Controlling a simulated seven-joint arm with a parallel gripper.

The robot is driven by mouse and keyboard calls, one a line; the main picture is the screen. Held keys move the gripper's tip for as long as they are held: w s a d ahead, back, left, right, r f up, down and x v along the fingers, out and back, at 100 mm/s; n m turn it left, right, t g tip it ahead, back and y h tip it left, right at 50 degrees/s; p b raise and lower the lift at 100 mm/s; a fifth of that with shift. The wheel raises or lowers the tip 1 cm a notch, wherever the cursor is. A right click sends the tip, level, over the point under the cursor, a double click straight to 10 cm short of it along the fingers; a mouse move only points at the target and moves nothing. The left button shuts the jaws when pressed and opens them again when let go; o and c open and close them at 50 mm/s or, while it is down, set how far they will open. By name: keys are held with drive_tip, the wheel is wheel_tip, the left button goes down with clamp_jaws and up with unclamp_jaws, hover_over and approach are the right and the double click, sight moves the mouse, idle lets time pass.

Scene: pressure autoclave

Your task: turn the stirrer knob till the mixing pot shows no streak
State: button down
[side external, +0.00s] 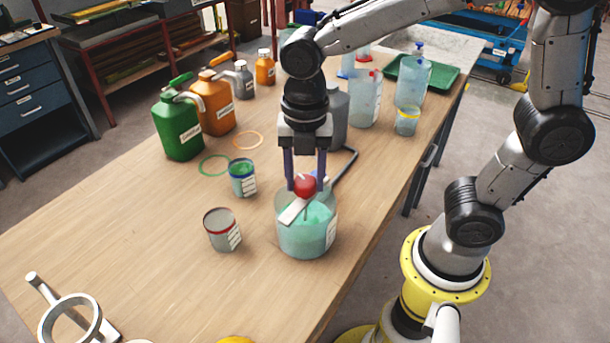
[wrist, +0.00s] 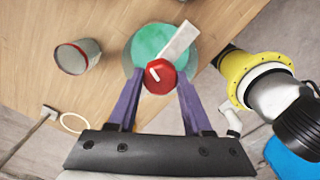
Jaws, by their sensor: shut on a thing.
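The mixing pot (side external: 306,238) is a clear vessel with teal-green contents, standing on the wooden table. It also shows in the wrist view (wrist: 147,42). The red stirrer knob (side external: 305,185) sits above the pot, with a pale flat bar (side external: 293,211) beside it across the top. In the wrist view the knob (wrist: 159,77) has a white mark on its top. My gripper (side external: 306,182) points down over the pot, its purple fingers shut on the knob, one on each side. I cannot tell whether streaks remain in the contents.
Green (side external: 178,130) and orange (side external: 216,105) jugs stand farther back. A dark hose (side external: 346,165) lies behind the pot. The table's right edge is close to the pot.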

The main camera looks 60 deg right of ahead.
sight(305, 181)
drive_tip(key=shift+r+n, duration=0.15)
drive_tip(key=shift+n, duration=0.75)
drive_tip(key=shift+c, duration=1.6)
unclamp_jaws()
wheel_tip(305, 181, up, 14)
drive_tip(key=shift+f, duration=0.2)
